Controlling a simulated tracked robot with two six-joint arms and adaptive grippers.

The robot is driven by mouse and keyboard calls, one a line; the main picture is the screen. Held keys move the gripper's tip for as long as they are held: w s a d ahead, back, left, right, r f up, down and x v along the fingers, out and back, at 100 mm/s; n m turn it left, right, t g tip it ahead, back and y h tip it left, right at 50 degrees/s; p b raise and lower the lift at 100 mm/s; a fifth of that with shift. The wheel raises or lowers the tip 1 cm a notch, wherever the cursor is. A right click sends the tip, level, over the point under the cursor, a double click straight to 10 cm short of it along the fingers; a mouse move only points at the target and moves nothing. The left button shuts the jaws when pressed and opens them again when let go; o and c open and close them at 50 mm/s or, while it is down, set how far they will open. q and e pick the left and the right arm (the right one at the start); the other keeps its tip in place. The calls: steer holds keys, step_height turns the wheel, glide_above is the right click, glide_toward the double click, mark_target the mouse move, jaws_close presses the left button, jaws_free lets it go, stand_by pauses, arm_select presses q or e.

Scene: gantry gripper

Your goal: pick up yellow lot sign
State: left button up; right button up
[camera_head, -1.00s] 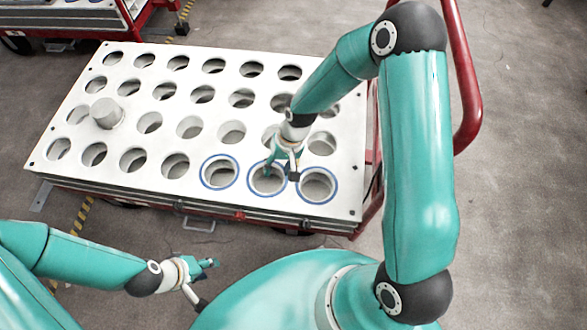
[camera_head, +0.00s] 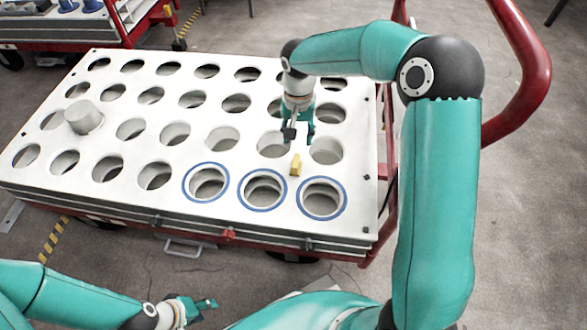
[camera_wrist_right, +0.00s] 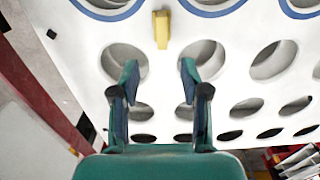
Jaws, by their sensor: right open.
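The yellow lot sign (camera_head: 296,165) is a small yellow block standing on the white perforated tray top (camera_head: 225,158), between the blue-ringed holes and the row behind them. In the right wrist view the sign (camera_wrist_right: 161,29) is at the top centre, beyond the gap between the fingers. My right gripper (camera_head: 297,136) is just behind the sign, apart from it; in its wrist view the gripper (camera_wrist_right: 156,75) has its fingers spread, with nothing between them. My left gripper (camera_head: 205,304) is low in front of the cart, away from the sign; its finger opening is too small to tell.
Three blue-ringed holes (camera_head: 262,190) line the tray's front right. A grey cylinder (camera_head: 84,117) stands tilted in a hole at the left. A red cart rail (camera_head: 520,80) rises on the right. Another cart (camera_head: 75,30) stands at the back left.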

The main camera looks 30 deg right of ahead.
mark_target(296, 160)
step_height(296, 160, down, 6)
steer(key=shift+r+b, duration=0.15)
steer(key=shift+b, duration=0.55)
steer(key=f+b, duration=0.1)
steer(key=f, duration=0.2)
steer(key=f+b, duration=0.1)
steer(key=f, duration=0.1)
steer(key=shift+s+a+f+b, duration=0.1)
steer(key=shift+a+b, duration=0.2)
jaws_close()
